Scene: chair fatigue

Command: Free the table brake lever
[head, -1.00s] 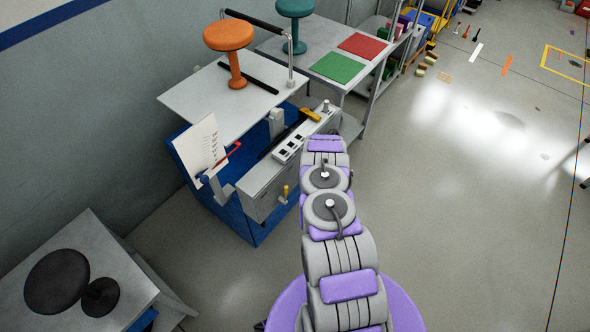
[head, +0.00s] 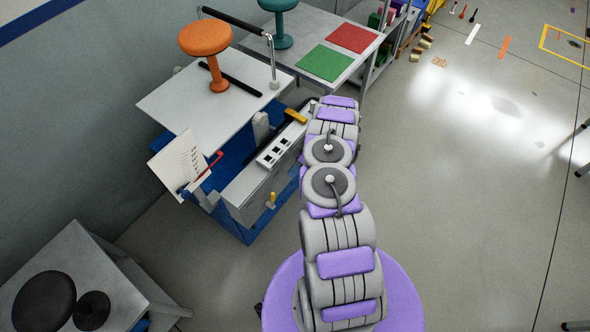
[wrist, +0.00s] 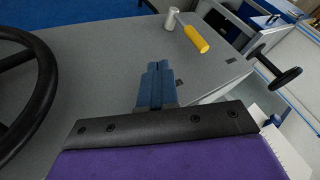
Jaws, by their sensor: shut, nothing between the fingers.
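A lever with a yellow grip (wrist: 196,38) and a pale cylindrical base stands on the grey machine face in the wrist view, beyond and right of my fingertips. A short yellow handle (head: 271,200) shows low on the machine front in the head view, and an orange-yellow handle (head: 296,116) lies on its top. I cannot tell which of these is the one in the wrist view; no label reads as the brake. My gripper (wrist: 158,70) has its blue-grey fingers shut and empty, apart from the yellow grip. In the head view my arm hides the gripper.
A black handwheel (wrist: 40,85) is close at left in the wrist view, and a black knobbed crank (wrist: 275,78) is at right. The test machine (head: 245,190) has a white tabletop (head: 180,100) bearing an orange stool (head: 205,40). Open floor (head: 460,200) lies to the right.

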